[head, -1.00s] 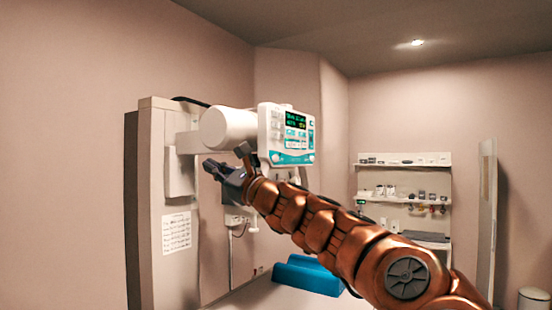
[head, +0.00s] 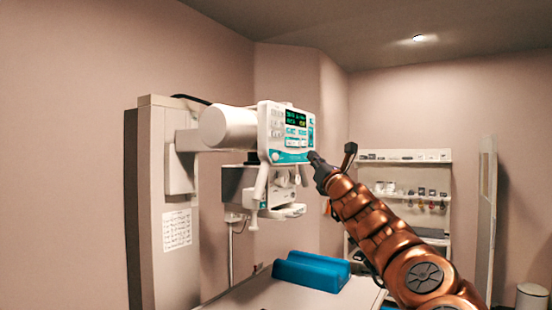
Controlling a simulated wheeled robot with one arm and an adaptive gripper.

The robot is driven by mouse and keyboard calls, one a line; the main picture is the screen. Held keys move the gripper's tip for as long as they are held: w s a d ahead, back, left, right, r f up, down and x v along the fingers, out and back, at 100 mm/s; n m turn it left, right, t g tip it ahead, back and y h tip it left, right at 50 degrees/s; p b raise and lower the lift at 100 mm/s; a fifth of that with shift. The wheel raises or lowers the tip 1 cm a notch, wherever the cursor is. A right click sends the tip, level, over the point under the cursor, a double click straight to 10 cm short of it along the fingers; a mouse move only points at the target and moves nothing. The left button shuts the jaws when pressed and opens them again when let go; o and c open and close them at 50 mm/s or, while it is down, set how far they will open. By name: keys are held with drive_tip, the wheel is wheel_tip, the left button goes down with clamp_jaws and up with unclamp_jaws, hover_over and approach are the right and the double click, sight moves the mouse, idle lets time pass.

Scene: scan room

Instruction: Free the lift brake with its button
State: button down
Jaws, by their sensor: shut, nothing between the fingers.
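The white control panel (head: 270,135) with a dark display and teal keys faces me on the end of the machine's arm. I cannot read which control is the lift brake button. My gripper (head: 314,158) is shut and empty, with its tip at the panel's lower right corner. It covers part of that corner, and I cannot tell whether it touches.
The machine's white column (head: 160,240) stands at left. A white tube unit with handles (head: 277,195) hangs below the panel, above a table (head: 250,292) with a blue cushion (head: 310,273). Shelves (head: 408,197) with small items hang on the back wall.

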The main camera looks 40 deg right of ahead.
sight(275, 157)
drive_tip(key=shift+w, duration=0.1)
drive_tip(key=w+a+b, duration=0.2)
drive_tip(key=w, duration=0.6)
drive_tip(key=shift+a, duration=0.3)
drive_tip(key=shift+w, duration=0.25)
idle(1.2)
drive_tip(key=shift+w+a, duration=0.15)
drive_tip(key=shift+w, duration=0.15)
drive_tip(key=shift+w+a, duration=0.1)
drive_tip(key=shift+w, duration=0.25)
idle(1.0)
drive_tip(key=shift+s+p, duration=0.15)
drive_tip(key=shift+p, duration=0.15)
drive_tip(key=shift+s+d, duration=0.25)
drive_tip(key=shift+s, duration=0.35)
